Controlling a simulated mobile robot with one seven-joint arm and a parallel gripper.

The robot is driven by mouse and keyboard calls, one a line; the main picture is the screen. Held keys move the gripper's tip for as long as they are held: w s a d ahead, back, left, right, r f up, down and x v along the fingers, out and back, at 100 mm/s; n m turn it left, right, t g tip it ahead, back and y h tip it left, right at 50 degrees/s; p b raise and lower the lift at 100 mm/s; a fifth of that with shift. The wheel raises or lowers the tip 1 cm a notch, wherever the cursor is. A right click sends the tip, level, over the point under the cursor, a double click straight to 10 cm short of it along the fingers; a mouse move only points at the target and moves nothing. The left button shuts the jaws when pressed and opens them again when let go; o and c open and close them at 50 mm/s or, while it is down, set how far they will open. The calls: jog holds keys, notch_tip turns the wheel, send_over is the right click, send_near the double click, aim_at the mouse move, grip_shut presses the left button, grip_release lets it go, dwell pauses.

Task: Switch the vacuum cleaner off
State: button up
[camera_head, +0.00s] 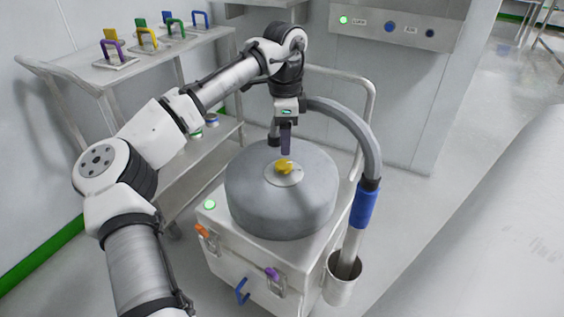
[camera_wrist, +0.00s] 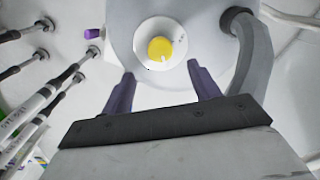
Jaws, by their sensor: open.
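The vacuum cleaner (camera_head: 281,205) has a round grey top on a white boxy body. A yellow knob (camera_head: 284,166) sits on a pale round plate on its top. A green light (camera_head: 210,205) is lit on the body's upper left corner. My gripper (camera_head: 286,152) points down just above the knob. In the wrist view my gripper (camera_wrist: 162,80) is open, with its two purple-grey fingers apart. The yellow knob (camera_wrist: 160,49) shows ahead of the fingertips, between their lines, with nothing held.
A grey hose (camera_head: 366,140) with a blue cuff curves along the right side into a metal cup (camera_head: 341,284). A tube handle (camera_head: 372,95) rises behind. A shelf cart (camera_head: 130,62) with coloured padlocks stands left. A wall panel (camera_head: 390,27) has a green light.

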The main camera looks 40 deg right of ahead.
aim_at(284, 164)
notch_tip(284, 164, down, 8)
jog(key=shift+r+b, duration=0.2)
jog(key=shift+b, duration=0.5)
jog(key=shift+c, duration=0.4)
jog(key=c, duration=0.9)
